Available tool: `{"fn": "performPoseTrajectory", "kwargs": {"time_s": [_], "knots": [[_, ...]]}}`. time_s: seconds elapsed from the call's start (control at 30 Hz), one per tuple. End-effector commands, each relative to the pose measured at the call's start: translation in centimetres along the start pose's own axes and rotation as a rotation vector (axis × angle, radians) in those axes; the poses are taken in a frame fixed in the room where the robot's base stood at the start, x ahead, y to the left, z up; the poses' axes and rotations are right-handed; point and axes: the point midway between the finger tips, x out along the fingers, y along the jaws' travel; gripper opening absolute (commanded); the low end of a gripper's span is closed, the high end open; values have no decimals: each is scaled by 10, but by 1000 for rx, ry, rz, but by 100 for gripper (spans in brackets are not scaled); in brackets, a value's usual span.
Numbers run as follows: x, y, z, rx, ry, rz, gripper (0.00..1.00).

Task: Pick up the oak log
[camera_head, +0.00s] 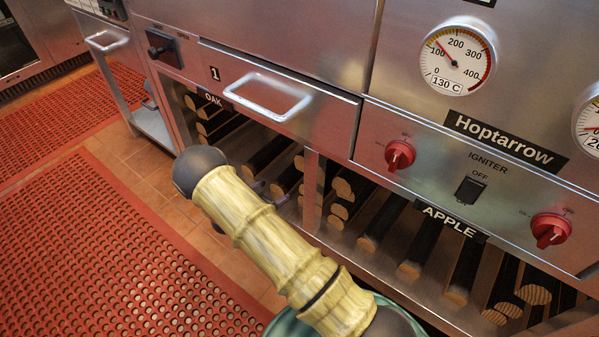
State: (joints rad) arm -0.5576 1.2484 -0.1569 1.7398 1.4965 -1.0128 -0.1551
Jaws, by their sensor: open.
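Several dark-barked oak logs with pale cut ends lie in the lower compartment under the OAK label (213,98). One oak log (268,156) lies in the right half of that compartment, and another (222,127) lies in the stack at its left. My bamboo-patterned arm crosses the lower middle of the view and hides part of the compartment. Small greyish fingertips of my gripper (269,192) show just past the arm, at the front of the oak compartment near the log ends. The gripper is open, and most of it is hidden behind the arm.
A divider post (312,190) separates the oak logs from the apple logs (412,250). A drawer handle (267,97) juts out above the oak compartment. Red knobs (400,154) stick out at the right. Red mats (100,250) cover the clear floor at left.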

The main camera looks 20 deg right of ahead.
Motion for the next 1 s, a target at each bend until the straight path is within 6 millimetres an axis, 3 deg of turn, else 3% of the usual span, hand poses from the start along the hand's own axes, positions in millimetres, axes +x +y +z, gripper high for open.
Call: {"fn": "performPoseTrajectory", "kwargs": {"time_s": [0.1, 0.2, 0.67, 1.0], "knots": [[23, 0, 4, 1, 0, 0, 82], [33, 0, 2, 1, 0, 1, 82], [40, 0, 1, 2, 0, 3, 82], [75, -4, 3, 2, 1, 3, 82]]}}
